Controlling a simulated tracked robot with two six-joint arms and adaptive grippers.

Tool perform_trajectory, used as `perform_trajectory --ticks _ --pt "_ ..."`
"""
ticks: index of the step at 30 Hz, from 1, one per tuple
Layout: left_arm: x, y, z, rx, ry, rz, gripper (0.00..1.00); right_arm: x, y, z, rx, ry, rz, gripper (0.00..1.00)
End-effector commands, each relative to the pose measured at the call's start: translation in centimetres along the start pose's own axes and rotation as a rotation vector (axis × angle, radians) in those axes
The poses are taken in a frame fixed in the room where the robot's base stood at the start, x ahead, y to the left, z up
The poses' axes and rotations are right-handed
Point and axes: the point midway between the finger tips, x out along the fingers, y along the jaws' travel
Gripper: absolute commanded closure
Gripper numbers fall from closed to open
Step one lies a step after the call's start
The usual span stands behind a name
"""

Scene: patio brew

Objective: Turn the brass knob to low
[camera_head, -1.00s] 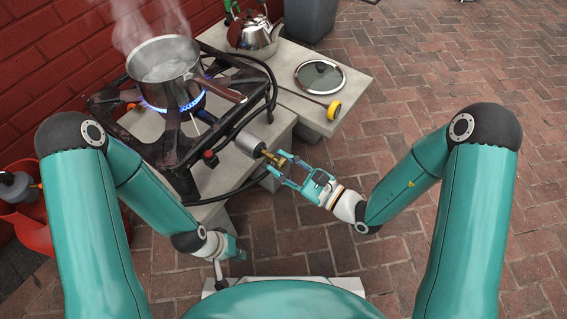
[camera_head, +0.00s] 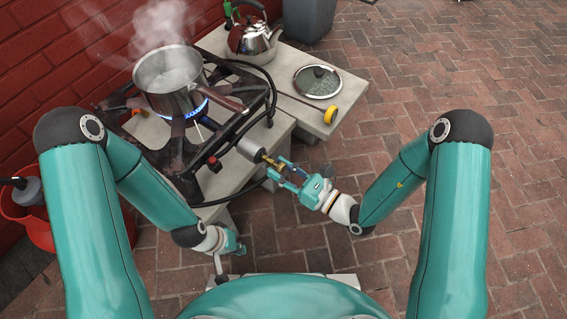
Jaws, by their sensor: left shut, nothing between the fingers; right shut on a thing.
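I cannot read a setting on the knob. A blue flame (camera_head: 202,107) burns under a steaming pot (camera_head: 170,82) on the burner stand (camera_head: 170,160). My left gripper (camera_head: 238,246) is shut and empty, low in front of the bench and apart from the knob.
A glass lid (camera_head: 317,82) and a yellow-ended tool (camera_head: 330,116) lie on the stone bench (camera_head: 350,90). A kettle (camera_head: 254,38) stands behind. A black hose (camera_head: 272,88) curves beside the burner. The brick floor at right is clear.

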Motion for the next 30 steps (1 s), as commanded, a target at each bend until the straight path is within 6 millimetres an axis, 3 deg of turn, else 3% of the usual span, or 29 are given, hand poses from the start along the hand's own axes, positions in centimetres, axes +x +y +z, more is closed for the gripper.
perform_trajectory --ticks 1,9,30 --pt "-1.1 0.4 0.0 0.0 0.0 0.0 1.0 0.1 0.4 0.4 0.048 0.004 0.009 1.0" --pt "-3.8 1.4 0.0 0.0 0.0 0.0 1.0 0.1 0.6 0.4 0.305 0.005 0.009 1.0" --pt "-9.3 3.4 0.1 0.0 0.0 0.0 1.0 0.1 0.7 0.4 0.968 0.007 0.007 1.0"
